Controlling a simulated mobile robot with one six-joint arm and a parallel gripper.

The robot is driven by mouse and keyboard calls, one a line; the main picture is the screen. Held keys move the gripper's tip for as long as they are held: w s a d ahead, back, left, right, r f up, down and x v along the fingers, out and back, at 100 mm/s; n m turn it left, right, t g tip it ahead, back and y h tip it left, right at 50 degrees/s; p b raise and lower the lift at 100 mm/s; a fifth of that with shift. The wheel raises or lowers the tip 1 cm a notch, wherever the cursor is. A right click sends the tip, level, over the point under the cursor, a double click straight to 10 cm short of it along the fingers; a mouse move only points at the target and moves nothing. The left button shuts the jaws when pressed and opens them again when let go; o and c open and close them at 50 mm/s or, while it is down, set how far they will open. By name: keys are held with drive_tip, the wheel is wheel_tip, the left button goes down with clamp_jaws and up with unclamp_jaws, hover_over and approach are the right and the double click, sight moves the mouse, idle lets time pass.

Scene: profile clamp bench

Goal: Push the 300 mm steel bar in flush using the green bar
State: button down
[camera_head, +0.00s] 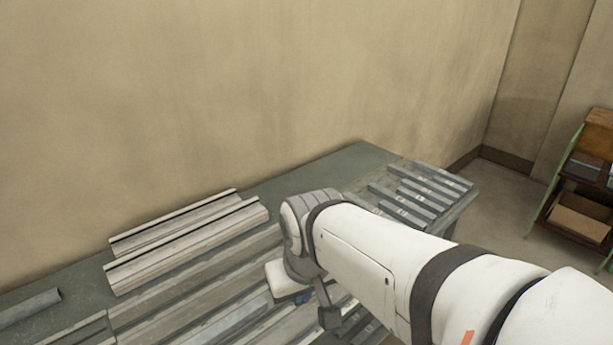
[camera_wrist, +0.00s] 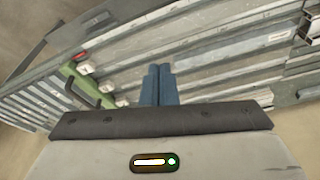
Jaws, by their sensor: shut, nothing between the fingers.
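My gripper (camera_wrist: 158,70) shows in the wrist view as two blue fingers side by side, shut and empty. They are over long grey metal profiles. A green bar-shaped piece (camera_wrist: 72,82) lies left of the fingers, apart from them, with pale knobs and a dark handle beside it. Several short steel bars (camera_head: 428,186) lie side by side at the right end of the bench in the head view. I cannot tell which one is the 300 mm bar. My arm hides part of the bench and most of my gripper in the head view.
The grey-green bench (camera_head: 355,165) stands against a plain wall. Two pale ribbed rails (camera_head: 185,245) lie at its back left, and a grey round bar (camera_head: 30,308) lies at the far left. A shelf with boxes (camera_head: 585,185) stands at the far right.

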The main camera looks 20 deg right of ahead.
drive_tip(key=shift+d, duration=0.1)
drive_tip(key=w+d+r+n+g+p, duration=0.2)
drive_tip(key=w+d+p, duration=0.3)
drive_tip(key=w+d, duration=0.95)
drive_tip(key=w+d+f+p, duration=0.1)
drive_tip(key=w+d+f, duration=0.3)
drive_tip(key=d, duration=0.3)
drive_tip(key=w+d+f+n+p, duration=0.1)
drive_tip(key=w+d+f, duration=0.3)
drive_tip(key=d, duration=0.3)
drive_tip(key=shift+w+d+n+g+p, duration=0.3)
drive_tip(key=shift+g, duration=0.1)
drive_tip(key=shift+f, duration=0.1)
